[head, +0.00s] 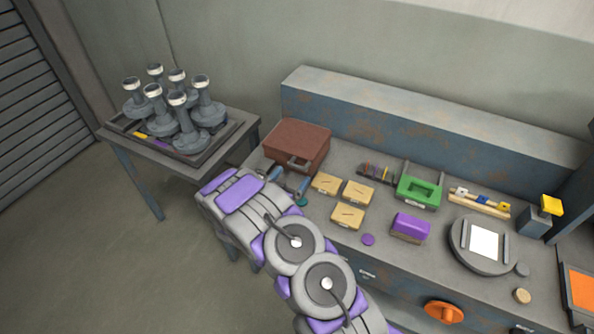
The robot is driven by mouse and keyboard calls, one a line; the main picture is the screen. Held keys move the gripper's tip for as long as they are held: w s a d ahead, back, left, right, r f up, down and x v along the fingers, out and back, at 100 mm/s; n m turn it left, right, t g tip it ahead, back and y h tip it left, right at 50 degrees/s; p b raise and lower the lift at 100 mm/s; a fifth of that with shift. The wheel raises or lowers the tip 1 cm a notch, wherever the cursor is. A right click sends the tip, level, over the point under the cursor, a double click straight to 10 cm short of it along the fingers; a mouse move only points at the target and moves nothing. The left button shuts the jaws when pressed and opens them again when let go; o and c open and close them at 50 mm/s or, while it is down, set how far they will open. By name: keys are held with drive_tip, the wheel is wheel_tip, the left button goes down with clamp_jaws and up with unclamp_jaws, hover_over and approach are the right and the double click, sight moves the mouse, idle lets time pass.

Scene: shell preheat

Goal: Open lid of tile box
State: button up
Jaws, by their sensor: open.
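The tile box is a reddish-brown box (298,139) at the left end of the bench, with its lid shut. A grey handle or latch (298,163) shows on its front side. My gripper (289,180) is in front of the box, just below the handle in the picture, with its two blue-grey fingers apart and nothing seen between them. I cannot tell whether a finger touches the box. My purple and grey arm hides part of the bench's front left edge.
Tan tiles (348,215), a green tray (418,191), a purple block (410,227) and a round grey plate (482,245) lie to the right on the bench (330,240). A side table (245,124) with several grey flask-like pieces (184,125) stands left. A raised ledge (420,110) runs behind.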

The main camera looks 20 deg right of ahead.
sight(296, 167)
drive_tip(key=x, duration=0.2)
drive_tip(key=shift+w+d, duration=0.1)
drive_tip(key=shift+w, duration=0.25)
drive_tip(key=shift+w+d+r+b, duration=0.15)
drive_tip(key=shift+w+b, duration=0.25)
drive_tip(key=shift+w, duration=0.25)
drive_tip(key=shift+d, duration=0.75)
drive_tip(key=shift+c, duration=0.3)
drive_tip(key=shift+w+a, duration=0.1)
drive_tip(key=shift+a, duration=0.25)
drive_tip(key=c, duration=1.4)
